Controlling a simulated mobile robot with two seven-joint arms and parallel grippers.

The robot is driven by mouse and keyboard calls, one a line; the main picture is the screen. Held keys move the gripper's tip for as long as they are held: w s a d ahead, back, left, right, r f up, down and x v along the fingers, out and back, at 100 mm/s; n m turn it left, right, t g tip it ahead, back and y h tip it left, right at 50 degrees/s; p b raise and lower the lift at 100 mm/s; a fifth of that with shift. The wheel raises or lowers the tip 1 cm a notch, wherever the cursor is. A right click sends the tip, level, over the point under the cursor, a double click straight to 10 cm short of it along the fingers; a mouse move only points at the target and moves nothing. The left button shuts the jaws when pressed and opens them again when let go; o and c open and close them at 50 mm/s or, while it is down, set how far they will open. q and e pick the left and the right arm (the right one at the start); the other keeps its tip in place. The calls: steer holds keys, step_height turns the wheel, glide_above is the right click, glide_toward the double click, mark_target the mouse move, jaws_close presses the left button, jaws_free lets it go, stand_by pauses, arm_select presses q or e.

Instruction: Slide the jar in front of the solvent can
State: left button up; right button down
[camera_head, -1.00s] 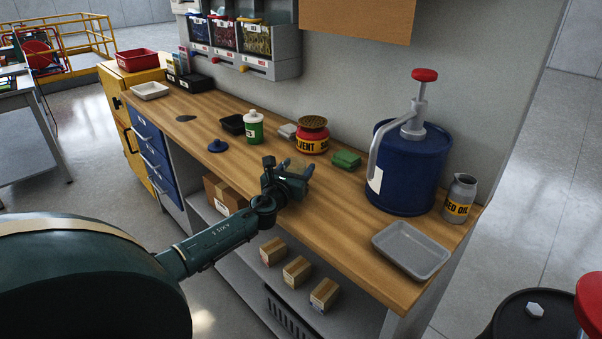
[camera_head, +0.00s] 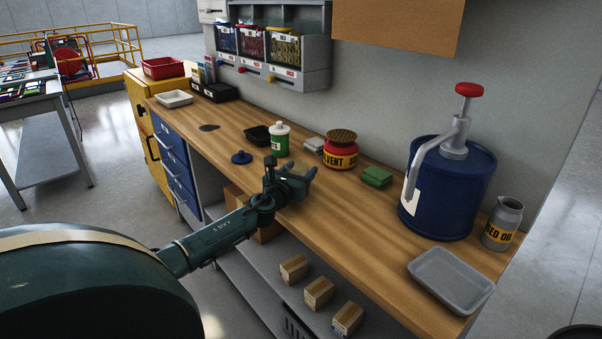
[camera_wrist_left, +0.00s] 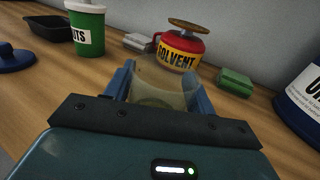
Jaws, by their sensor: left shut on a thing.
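The solvent can (camera_head: 341,153) is red with a yellow label and a brown disc-shaped top. It stands toward the back of the wooden bench and also shows in the left wrist view (camera_wrist_left: 178,52). My left gripper (camera_head: 291,181) is low over the bench, in front and to the left of the can in the head view. It is shut on a translucent, yellowish jar (camera_wrist_left: 160,82), seen between the two blue fingers in the left wrist view. The jar and can are apart. Whether the jar's base touches the bench is hidden. My right gripper is not in view.
A green canister (camera_head: 280,143), black tray (camera_head: 256,138) and blue lid (camera_head: 241,158) stand left of the jar. A green block (camera_head: 376,178) lies right of the can. Farther right are a blue pump drum (camera_head: 440,200), oil jug (camera_head: 502,228) and grey tray (camera_head: 452,279).

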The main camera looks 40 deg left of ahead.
arm_select(q)
steer(key=o, duration=1.2)
steer(key=v, duration=1.3)
steer(key=shift+p, duration=0.35)
